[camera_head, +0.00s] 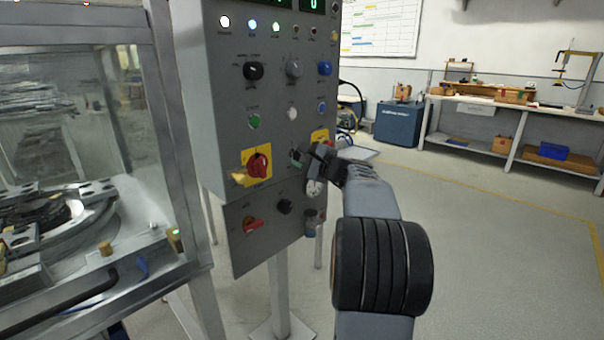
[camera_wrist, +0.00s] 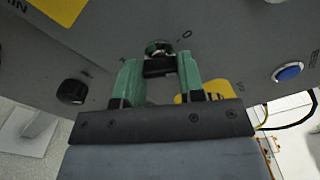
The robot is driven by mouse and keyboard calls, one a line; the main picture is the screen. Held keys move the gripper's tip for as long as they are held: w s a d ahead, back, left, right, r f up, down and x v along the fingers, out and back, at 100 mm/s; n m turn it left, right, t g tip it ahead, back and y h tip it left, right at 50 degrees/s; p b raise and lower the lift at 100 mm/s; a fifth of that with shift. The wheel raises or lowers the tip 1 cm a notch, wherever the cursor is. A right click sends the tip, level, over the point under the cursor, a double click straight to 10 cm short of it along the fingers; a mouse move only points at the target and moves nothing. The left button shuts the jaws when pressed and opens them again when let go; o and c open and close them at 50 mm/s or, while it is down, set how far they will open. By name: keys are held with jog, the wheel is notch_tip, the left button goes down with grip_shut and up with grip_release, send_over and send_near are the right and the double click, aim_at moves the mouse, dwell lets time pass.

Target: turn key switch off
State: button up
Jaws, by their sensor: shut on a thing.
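The key switch (camera_wrist: 158,46) is on the grey control panel (camera_head: 215,120), with a round metal collar and a dark key (camera_wrist: 158,68) sticking out. An "O" mark is printed to the right of the collar in the wrist view. My gripper (camera_wrist: 161,75) has green fingertips on either side of the key and is shut on it. In the head view my gripper (camera_head: 302,159) reaches the panel's right part from the right and mostly hides the key switch. The key's exact turn angle is hard to tell.
A red rotary switch (camera_head: 258,165) on a yellow plate is left of my gripper. A black knob (camera_head: 284,206) and red-handled switch (camera_head: 254,225) are below. A glass-walled machine (camera_head: 100,130) stands left. Open floor (camera_head: 490,250) lies right.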

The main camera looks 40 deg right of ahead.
jog(key=n+b, duration=0.5)
jog(key=b, duration=0.1)
jog(key=shift+f+b, duration=0.1)
jog(key=shift+b, duration=0.2)
jog(key=shift+n, duration=0.4)
jog(key=o, duration=0.9)
jog(key=shift+o, duration=0.2)
jog(key=shift+s, duration=0.1)
jog(key=s+d+p, duration=0.1)
jog(key=s+d, duration=0.1)
jog(key=s, duration=1.1)
jog(key=shift+s+d, duration=0.2)
